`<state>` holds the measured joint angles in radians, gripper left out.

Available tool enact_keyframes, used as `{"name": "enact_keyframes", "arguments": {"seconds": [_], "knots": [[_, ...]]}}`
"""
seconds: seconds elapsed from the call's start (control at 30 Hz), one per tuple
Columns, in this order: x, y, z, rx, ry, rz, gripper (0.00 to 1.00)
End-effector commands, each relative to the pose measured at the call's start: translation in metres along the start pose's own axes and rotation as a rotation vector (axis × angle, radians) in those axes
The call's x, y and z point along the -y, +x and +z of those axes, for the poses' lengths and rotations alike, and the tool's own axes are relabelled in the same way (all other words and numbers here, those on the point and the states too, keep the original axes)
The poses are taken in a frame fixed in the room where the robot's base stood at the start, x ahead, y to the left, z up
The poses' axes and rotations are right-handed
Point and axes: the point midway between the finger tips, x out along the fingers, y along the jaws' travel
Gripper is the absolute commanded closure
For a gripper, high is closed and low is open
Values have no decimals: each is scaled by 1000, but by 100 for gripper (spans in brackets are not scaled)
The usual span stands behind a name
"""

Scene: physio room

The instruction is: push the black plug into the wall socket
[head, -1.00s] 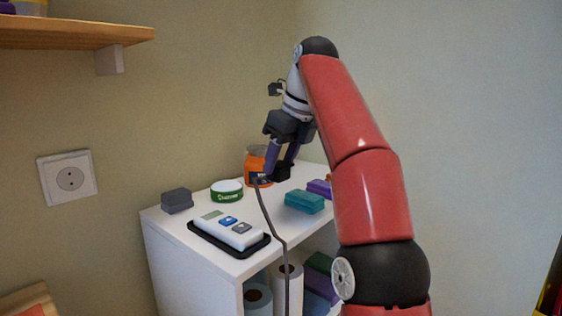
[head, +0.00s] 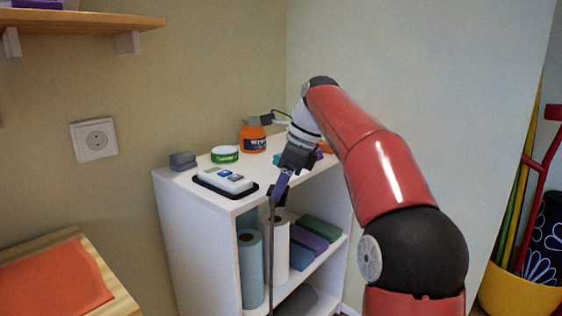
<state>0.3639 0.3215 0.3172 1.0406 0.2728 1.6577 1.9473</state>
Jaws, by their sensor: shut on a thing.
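The white wall socket (head: 94,139) is on the beige wall at the left, its round recess empty. My gripper (head: 277,194) is in front of the white shelf unit's front edge, well to the right of the socket and apart from it. It points downward and is shut on the black plug. The plug is mostly hidden behind the finger and hard to make out. Its dark cable (head: 271,260) hangs straight down from the fingertips in front of the shelves.
The white shelf unit (head: 179,224) carries a grey block (head: 183,161), a green-white tin (head: 225,154), an orange jar (head: 253,138) and a device on a black tray (head: 208,186). A wooden shelf (head: 80,22) juts out above the socket. A table (head: 117,292) stands lower left.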

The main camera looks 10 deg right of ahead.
Motion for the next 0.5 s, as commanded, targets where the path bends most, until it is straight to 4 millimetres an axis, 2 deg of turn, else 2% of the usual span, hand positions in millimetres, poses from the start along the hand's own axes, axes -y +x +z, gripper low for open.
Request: {"name": "enact_keyframes", "arguments": {"seconds": [0.37, 0.47, 0.5], "knots": [[-3, 94, -42, -1, -418, 184, 73], [-5, 132, -58, 1, -587, 258, 73], [-5, 151, -66, 2, -668, 294, 73]]}}
